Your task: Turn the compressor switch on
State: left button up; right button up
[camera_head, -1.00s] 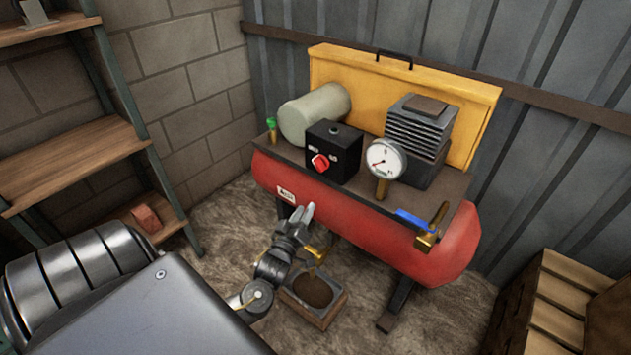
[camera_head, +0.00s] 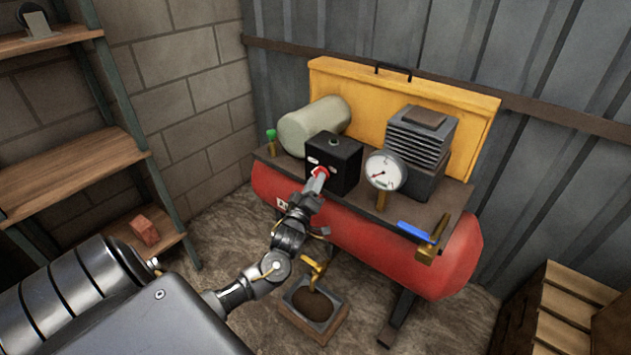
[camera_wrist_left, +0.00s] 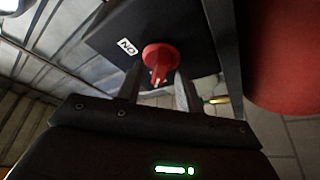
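The compressor switch is a red rotary knob (camera_head: 320,172) on the front of a black box (camera_head: 345,160) on the compressor's top plate. In the left wrist view the red knob (camera_wrist_left: 160,58) has its raised grip between my left gripper's two fingers, beside a white "ON" label (camera_wrist_left: 126,47). My left gripper (camera_head: 318,182) is at the knob and partly hides it in the head view. In the left wrist view the gripper's fingers (camera_wrist_left: 158,90) stand apart on either side of the grip, with a gap visible. My right gripper is not in view.
The red compressor tank (camera_head: 370,235) carries a pressure gauge (camera_head: 385,170), a blue-handled valve (camera_head: 412,230) and a finned motor block (camera_head: 420,135). A tray (camera_head: 312,306) stands on the floor below. Shelves (camera_head: 75,175) are left, wooden crates (camera_head: 560,310) right.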

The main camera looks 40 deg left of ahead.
pick_arm(q)
jog(key=shift+w+a+r, duration=0.1)
jog(key=shift+w+a, duration=0.05)
jog(key=shift+w, duration=0.3)
grip_shut()
